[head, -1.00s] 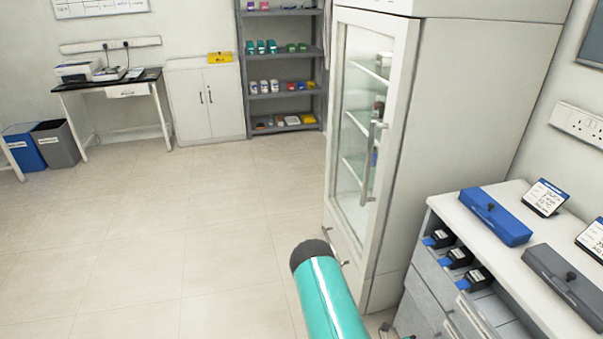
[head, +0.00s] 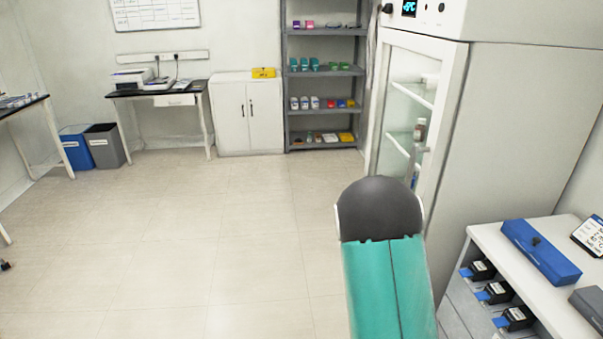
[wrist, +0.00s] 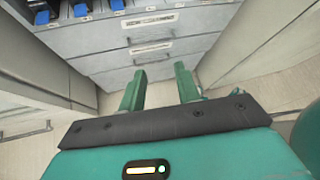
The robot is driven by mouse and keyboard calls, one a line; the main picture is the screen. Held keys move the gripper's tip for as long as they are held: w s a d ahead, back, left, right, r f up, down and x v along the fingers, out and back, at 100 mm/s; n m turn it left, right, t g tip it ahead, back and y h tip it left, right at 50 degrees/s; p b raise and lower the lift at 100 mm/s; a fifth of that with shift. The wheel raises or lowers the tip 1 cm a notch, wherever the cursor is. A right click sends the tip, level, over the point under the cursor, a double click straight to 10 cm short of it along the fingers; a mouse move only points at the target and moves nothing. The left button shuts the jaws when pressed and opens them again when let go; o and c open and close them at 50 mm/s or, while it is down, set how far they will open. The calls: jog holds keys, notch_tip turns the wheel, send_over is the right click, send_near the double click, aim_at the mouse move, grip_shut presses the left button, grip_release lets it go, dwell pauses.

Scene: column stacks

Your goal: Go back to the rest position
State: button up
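My gripper (wrist: 161,85) shows in the wrist view with its two green fingers apart and nothing between them. It points toward the grey drawer front (wrist: 150,52) of the cabinet below the open compartments. The gripper itself is out of the head view; there my teal and black arm link rises at the lower centre right.
The glass-door fridge (head: 405,110) stands to the right of my arm. The white counter cabinet (head: 478,232) with a blue box (head: 541,252) on top is at the lower right. Open tiled floor (head: 190,230) lies to the left. Shelves (head: 322,105) stand at the back.

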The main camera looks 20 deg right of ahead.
jog(key=s+a+r+m+t+y, duration=0.3)
jog(key=a+r+m+t+y, duration=0.2)
jog(key=a+r, duration=0.9)
jog(key=s+a+r+m+t+y, duration=0.3)
jog(key=a+r+m+t+y, duration=0.2)
jog(key=a+r+m, duration=0.6)
jog(key=a+r, duration=0.2)
jog(key=a, duration=0.1)
jog(key=shift+r+t, duration=0.35)
jog(key=shift+t, duration=0.05)
